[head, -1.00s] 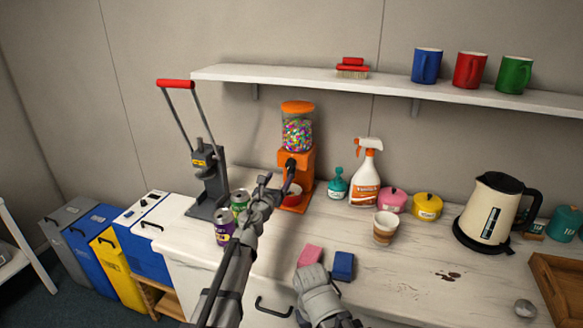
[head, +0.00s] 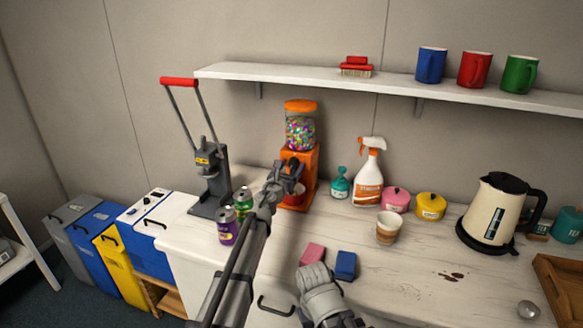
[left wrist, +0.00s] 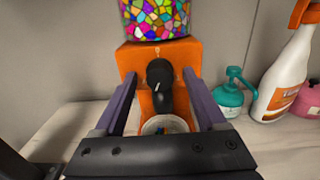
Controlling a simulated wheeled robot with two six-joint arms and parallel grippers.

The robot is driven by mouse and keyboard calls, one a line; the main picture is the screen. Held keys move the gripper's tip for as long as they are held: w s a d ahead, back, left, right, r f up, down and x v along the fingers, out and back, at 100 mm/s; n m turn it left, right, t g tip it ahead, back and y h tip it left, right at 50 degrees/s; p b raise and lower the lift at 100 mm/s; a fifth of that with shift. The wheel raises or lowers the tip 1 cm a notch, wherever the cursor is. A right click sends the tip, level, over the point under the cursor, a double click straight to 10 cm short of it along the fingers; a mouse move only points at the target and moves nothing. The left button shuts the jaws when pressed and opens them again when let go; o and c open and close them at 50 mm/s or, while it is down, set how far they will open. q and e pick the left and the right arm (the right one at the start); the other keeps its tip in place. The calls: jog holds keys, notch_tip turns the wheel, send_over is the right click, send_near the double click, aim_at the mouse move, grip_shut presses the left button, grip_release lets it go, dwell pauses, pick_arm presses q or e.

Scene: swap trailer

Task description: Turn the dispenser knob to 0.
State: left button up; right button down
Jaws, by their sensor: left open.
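The orange candy dispenser (head: 313,165) stands on the counter against the wall, its clear globe (head: 300,130) full of colourful candies. Its round black knob (left wrist: 159,73) faces me in the left wrist view, with a small pale mark on it. A small pale marking, too small to read surely, sits above it on the orange front. My left gripper (head: 287,170) is in front of the dispenser and hides the knob in the head view. Its fingers (left wrist: 160,84) are open, one each side of the knob, with visible gaps.
Two cans (head: 228,232) and a lever press (head: 211,180) stand left of the dispenser. A teal bottle (left wrist: 229,96) and a spray bottle (head: 369,175) stand close on its right. A bowl (left wrist: 165,125) sits below the knob. A shelf (head: 300,74) runs above.

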pick_arm(q)
jog(key=shift+c, duration=0.3)
grip_shut()
dwell(0.3)
